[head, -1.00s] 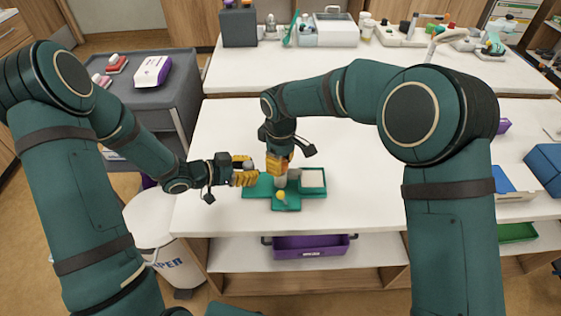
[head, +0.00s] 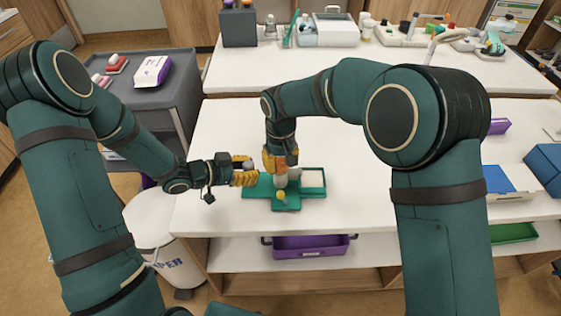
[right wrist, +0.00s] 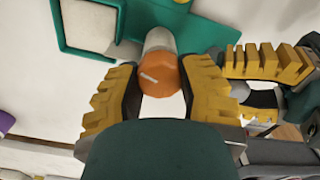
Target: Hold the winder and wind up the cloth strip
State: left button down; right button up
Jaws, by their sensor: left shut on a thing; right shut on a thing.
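The winder is a flat green base (head: 285,203) on the white table, with a pale upright roll (head: 281,181) topped by an orange knob (right wrist: 165,76). My right gripper (head: 280,166) comes from above, its yellow fingers closed on either side of the knob. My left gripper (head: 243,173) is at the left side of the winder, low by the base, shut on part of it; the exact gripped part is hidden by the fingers. It also shows at the right of the right wrist view (right wrist: 262,85). The cloth strip's loose end cannot be made out.
A green-rimmed tray with a white inside (head: 313,179) adjoins the winder's right side. A small yellow knob (head: 281,196) stands at the base's front. A purple bin (head: 310,246) sits on the shelf below. The table around the winder is clear.

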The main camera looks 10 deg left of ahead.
aim_at(280, 162)
jog(key=shift+s+f, duration=0.1)
jog(key=shift+f, duration=0.05)
jog(key=o, duration=1.3)
jog(key=shift+c, duration=0.2)
notch_tip(280, 162, up, 12)
